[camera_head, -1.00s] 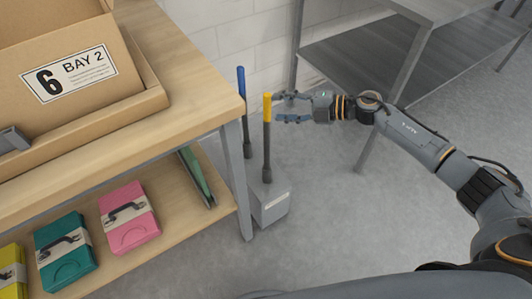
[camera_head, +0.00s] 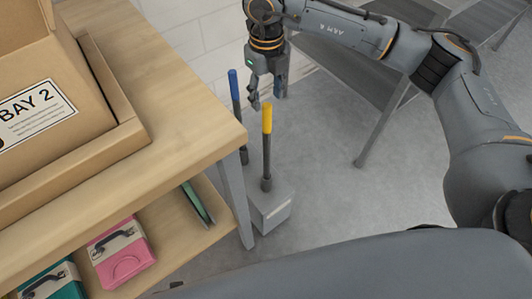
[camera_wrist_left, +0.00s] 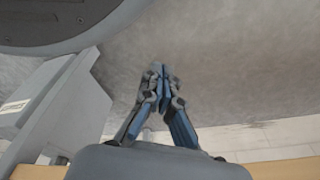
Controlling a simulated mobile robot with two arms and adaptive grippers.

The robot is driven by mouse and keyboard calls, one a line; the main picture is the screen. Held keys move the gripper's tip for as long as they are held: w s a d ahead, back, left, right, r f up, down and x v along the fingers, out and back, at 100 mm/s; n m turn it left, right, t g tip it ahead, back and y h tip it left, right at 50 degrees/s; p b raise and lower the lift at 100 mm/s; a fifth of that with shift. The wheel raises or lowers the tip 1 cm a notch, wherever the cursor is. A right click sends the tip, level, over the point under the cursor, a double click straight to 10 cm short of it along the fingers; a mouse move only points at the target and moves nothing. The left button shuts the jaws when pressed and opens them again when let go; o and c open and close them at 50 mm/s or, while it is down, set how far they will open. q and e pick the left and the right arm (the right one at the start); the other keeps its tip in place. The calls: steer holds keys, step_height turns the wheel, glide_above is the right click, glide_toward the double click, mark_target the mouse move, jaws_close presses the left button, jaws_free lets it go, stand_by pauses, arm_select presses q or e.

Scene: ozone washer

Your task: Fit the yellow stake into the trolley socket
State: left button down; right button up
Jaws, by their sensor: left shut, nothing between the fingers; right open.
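The yellow-topped stake (camera_head: 267,119) stands upright in a grey block (camera_head: 273,212) on the floor, beside the bench leg. A blue-topped stake (camera_head: 234,88) stands behind it to the left. My right gripper (camera_head: 267,95) points down with its fingers apart, just above and behind the yellow top in the picture; I see nothing held in it. My left gripper (camera_wrist_left: 162,76) shows only in the left wrist view, with its blue-padded fingers together and empty. I cannot make out the trolley socket for certain.
A wooden bench (camera_head: 190,120) with a cardboard box (camera_head: 85,75) stands at left. Its lower shelf holds a pink case (camera_head: 122,258) and a teal case (camera_head: 50,285). A grey metal shelf unit (camera_head: 345,75) stands behind. The floor right of the block is clear.

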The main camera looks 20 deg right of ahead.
mark_target(266, 104)
step_height(266, 104, down, 4)
steer(key=shift+r, duration=0.1)
step_height(266, 104, down, 5)
steer(key=shift+s+f, duration=0.15)
jaws_close()
stand_by(0.3)
